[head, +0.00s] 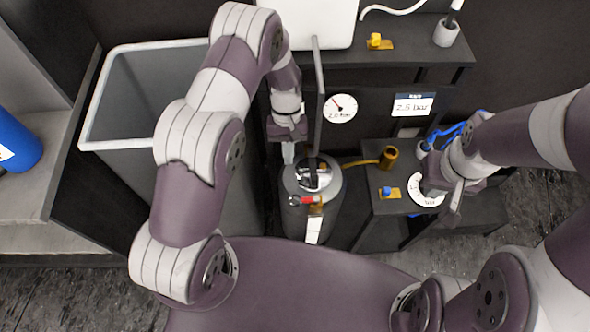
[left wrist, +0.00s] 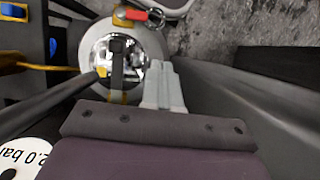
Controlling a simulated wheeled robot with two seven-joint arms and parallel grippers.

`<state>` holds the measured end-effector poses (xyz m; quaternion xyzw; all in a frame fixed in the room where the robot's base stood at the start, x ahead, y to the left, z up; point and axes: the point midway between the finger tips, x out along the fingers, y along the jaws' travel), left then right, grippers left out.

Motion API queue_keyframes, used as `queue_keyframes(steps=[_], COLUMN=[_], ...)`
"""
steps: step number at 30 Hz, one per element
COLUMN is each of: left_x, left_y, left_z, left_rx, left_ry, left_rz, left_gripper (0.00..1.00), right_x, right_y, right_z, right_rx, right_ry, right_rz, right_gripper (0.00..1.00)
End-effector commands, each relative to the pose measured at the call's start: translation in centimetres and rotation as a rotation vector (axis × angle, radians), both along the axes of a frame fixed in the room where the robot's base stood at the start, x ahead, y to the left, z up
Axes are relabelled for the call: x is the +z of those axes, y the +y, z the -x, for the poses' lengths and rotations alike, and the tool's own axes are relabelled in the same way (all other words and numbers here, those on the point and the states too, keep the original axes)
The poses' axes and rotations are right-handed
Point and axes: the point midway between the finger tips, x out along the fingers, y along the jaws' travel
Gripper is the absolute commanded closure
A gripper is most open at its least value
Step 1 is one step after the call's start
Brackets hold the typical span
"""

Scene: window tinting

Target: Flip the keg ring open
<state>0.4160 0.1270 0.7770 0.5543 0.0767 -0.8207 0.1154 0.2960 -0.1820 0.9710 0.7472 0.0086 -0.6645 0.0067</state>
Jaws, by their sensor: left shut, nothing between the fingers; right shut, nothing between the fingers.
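The dark keg (head: 296,218) stands upright in the middle of the head view, with a pale rim and a shiny metal lid (head: 318,180) on top. A red-handled part (head: 303,200) sits at its front edge; the red part also shows in the left wrist view (left wrist: 133,14), beside a thin metal loop. I cannot tell for sure which part is the ring. My left gripper (head: 288,158) points down, shut and empty, at the keg's upper left; its fingers (left wrist: 163,88) appear beside the lid, contact unclear. My right gripper (head: 456,198) is shut and empty, beside a white dial (head: 427,189).
A grey open bin (head: 100,110) stands left of the keg. A thin grey post (head: 319,90) rises behind the lid, near a round gauge (head: 340,108). A brass fitting (head: 388,157) with a yellow hose and a blue-knobbed valve (head: 388,192) are at the right.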

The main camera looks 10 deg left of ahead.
Motion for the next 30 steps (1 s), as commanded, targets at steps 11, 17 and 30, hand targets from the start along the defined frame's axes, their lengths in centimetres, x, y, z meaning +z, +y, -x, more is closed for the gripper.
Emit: queue_keyframes(steps=[11,17,30], left_x=[-0.6,-3.8,-9.2], left_y=[0.0,-0.4,-1.0], left_z=[0.3,1.7,3.6], left_rx=[0.002,0.002,0.002], left_ry=[0.002,0.005,-0.002], left_rz=[-0.002,-0.002,-0.001], left_gripper=[1.00,1.00,1.00], right_x=[0.1,0.4,0.8], right_y=[0.0,0.0,0.0], right_z=[0.0,0.0,0.0], right_rx=[0.000,0.000,0.000], right_ry=[0.000,-0.001,0.000], right_rz=[0.000,0.000,0.000], right_gripper=[1.00,1.00,1.00])
